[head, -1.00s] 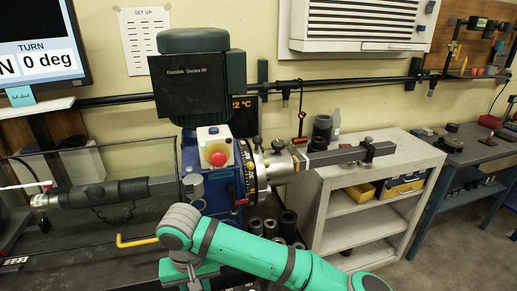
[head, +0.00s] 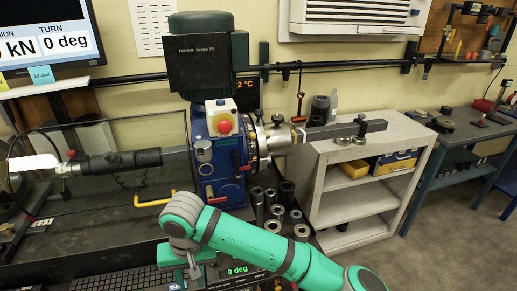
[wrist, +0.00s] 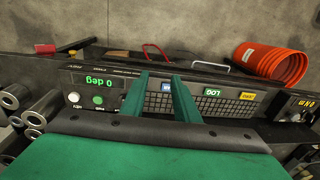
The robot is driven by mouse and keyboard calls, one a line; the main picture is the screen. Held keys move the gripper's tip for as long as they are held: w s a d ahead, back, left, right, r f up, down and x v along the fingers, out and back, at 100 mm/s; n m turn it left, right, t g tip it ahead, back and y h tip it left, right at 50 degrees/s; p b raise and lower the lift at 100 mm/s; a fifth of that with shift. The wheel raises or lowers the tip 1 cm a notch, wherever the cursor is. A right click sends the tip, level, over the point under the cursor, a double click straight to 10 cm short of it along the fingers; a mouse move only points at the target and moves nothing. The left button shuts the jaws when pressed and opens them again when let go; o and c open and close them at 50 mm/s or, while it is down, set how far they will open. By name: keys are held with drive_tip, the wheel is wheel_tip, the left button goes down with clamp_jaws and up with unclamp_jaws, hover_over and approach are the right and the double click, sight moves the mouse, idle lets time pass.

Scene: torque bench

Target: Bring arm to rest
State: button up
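My green arm (head: 258,248) reaches in from the lower right in the head view. It bends at a grey joint, and my gripper end points down at the front of the bench, with its fingertips not clearly seen there. In the wrist view, the two green fingers of my gripper (wrist: 159,80) stand apart with nothing between them. They are over a black control panel (wrist: 125,85) with a green "0 deg" readout. The panel readout also shows in the head view (head: 237,268). I cannot tell whether the fingers touch the panel.
A blue torque machine (head: 222,165) with a grey reaction bar (head: 345,129) stands behind my arm. Several metal sockets (head: 276,212) stand beside it. A yellow handle (head: 153,200) sticks out left. A grey shelf (head: 350,200) is at right. An orange bucket (wrist: 270,62) shows in the wrist view.

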drive_tip(key=s+a+r+t+y, duration=0.1)
drive_tip(key=a+r+t+y, duration=0.15)
drive_tip(key=a+y, duration=0.55)
drive_tip(key=a+r+t+y, duration=0.1)
drive_tip(key=a+r+y, duration=0.25)
drive_tip(key=a, duration=0.85)
drive_tip(key=s+d+f+m+t+h, duration=0.3)
drive_tip(key=d+f+m+t+h, duration=0.25)
drive_tip(key=d, duration=0.55)
drive_tip(key=s+d+f+m+t+h, duration=0.25)
drive_tip(key=d+f+m+t, duration=0.25)
drive_tip(key=d+f+t, duration=0.35)
drive_tip(key=s+d+f+n+g+h, duration=0.1)
drive_tip(key=s+d+n+h, duration=0.1)
drive_tip(key=s+d, duration=0.7)
drive_tip(key=s+d+f+n+g+h, duration=0.1)
drive_tip(key=s+d+n+h, duration=0.1)
drive_tip(key=s+d+n, duration=0.3)
drive_tip(key=s+d, duration=0.4)
drive_tip(key=s, duration=0.4)
drive_tip(key=shift+s+f+h, duration=0.35)
drive_tip(key=shift+f, duration=0.05)
